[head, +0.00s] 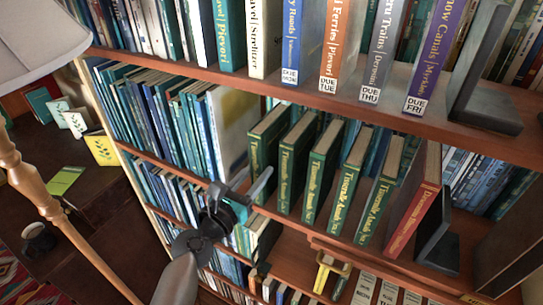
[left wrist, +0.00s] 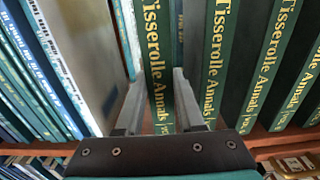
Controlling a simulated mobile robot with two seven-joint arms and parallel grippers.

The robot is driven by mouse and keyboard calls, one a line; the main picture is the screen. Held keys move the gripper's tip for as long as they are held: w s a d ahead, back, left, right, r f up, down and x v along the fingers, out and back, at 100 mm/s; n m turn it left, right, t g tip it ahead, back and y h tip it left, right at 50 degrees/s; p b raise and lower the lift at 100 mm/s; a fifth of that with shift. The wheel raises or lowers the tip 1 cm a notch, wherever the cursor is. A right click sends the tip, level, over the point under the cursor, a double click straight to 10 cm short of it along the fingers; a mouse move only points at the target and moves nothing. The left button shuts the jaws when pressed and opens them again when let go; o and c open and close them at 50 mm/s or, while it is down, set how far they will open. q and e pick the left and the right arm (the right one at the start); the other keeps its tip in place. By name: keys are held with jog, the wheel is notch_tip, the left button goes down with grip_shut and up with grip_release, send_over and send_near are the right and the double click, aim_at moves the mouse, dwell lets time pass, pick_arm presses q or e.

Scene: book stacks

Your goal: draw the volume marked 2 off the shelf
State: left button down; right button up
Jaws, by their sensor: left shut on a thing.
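A row of several dark green volumes with yellow lettering, "Tisserolle Annals", stands on the middle shelf in the head view. My left gripper (head: 258,186) is at the lower spine of the leftmost green volume (head: 268,138). In the left wrist view my left gripper (left wrist: 158,80) has one finger on each side of this volume's spine (left wrist: 155,45) and is shut on it. The volume number low on the spine is too small to read. The neighbouring green volume (left wrist: 222,55) stands just right of the right finger. My right gripper is not in view.
A leaning red volume (head: 412,220) and a dark bookend (head: 437,240) close the row at right. A large pale book (head: 235,115) stands left of the held volume. The upper shelf board (head: 300,95) runs above. A lamp (head: 40,45) stands at far left.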

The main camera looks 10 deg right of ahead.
pick_arm(q)
jog(key=b+v, duration=0.1)
jog(key=v, duration=1.5)
jog(key=shift+s+a+r, duration=0.25)
jog(key=shift+s, duration=0.1)
